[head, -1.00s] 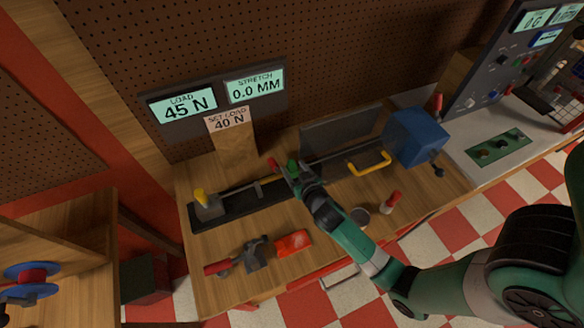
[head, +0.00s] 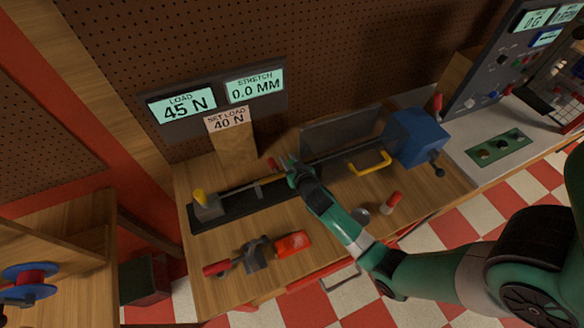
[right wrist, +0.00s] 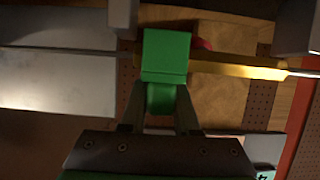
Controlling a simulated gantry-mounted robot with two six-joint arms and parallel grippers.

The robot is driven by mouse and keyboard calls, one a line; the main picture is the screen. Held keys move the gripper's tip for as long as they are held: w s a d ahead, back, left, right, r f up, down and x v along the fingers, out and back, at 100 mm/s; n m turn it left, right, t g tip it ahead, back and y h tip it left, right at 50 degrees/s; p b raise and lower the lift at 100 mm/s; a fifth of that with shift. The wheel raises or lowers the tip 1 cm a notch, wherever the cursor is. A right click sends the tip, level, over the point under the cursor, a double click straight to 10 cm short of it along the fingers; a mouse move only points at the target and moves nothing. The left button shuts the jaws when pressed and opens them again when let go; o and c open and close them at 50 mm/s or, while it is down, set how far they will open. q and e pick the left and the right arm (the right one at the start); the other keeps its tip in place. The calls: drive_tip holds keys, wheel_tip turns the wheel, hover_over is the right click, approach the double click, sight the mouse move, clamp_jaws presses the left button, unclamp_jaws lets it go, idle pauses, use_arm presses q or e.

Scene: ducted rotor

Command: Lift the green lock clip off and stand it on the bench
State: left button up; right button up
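The green lock clip (right wrist: 165,55) is in the right wrist view, a bright green block with a narrower tab below it. My right gripper (right wrist: 161,92) has its two fingers against the sides of that tab and is shut on it. The clip sits beside a yellow bar (right wrist: 235,66) with a metal rod. In the head view my right gripper (head: 288,166) is over the middle of the long bench fixture and largely hides the clip. A red tip (head: 271,163) shows just left of it. My left gripper is not in view.
The wooden bench (head: 330,235) also holds a blue box (head: 416,138), a yellow handle (head: 370,163), a red-capped item (head: 391,202) and a red-handled tool (head: 255,254). The display (head: 180,105) reads 45 N load. Clear wood shows along the front.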

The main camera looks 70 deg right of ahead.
clamp_jaws()
drive_tip(key=shift+r, duration=0.1)
drive_tip(key=shift+r, duration=0.2)
drive_tip(key=s+a+r+p, duration=0.1)
drive_tip(key=r, duration=0.1)
drive_tip(key=s+r+p, duration=0.1)
drive_tip(key=r, duration=0.2)
drive_tip(key=s+a+r+p, duration=0.1)
drive_tip(key=r, duration=0.2)
drive_tip(key=shift+s+a, duration=0.25)
drive_tip(key=shift+a, duration=0.1)
drive_tip(key=p+v, duration=0.1)
drive_tip(key=v, duration=0.9)
drive_tip(key=shift+s+d+r, duration=0.25)
drive_tip(key=shift+s, duration=0.25)
